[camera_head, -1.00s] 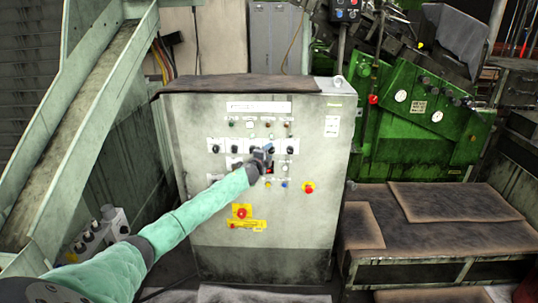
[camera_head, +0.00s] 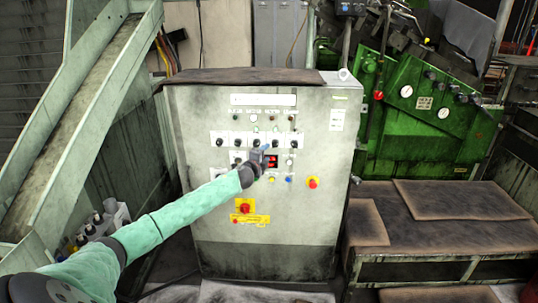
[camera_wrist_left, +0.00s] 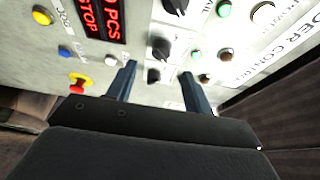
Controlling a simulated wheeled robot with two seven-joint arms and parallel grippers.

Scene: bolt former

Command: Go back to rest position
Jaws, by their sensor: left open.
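My left gripper (camera_head: 266,155) is at the front of the grey control cabinet (camera_head: 290,225), over the middle of its panel. In the left wrist view the two fingers of the left gripper (camera_wrist_left: 158,82) stand apart with a gap between them. A black rotary knob (camera_wrist_left: 158,75) shows in that gap, and another black knob (camera_wrist_left: 160,48) is beyond it. I cannot tell whether the fingers touch the panel. The red lit display (camera_head: 271,161) is right beside the gripper in the head view. My right gripper is in neither view.
A red emergency button (camera_head: 312,182) and a red switch on a yellow plate (camera_head: 244,206) stick out from the cabinet. A slanted metal chute (camera_head: 75,110) stands at left. A green machine (camera_head: 420,120) and a brown-topped bench (camera_head: 440,230) are at right.

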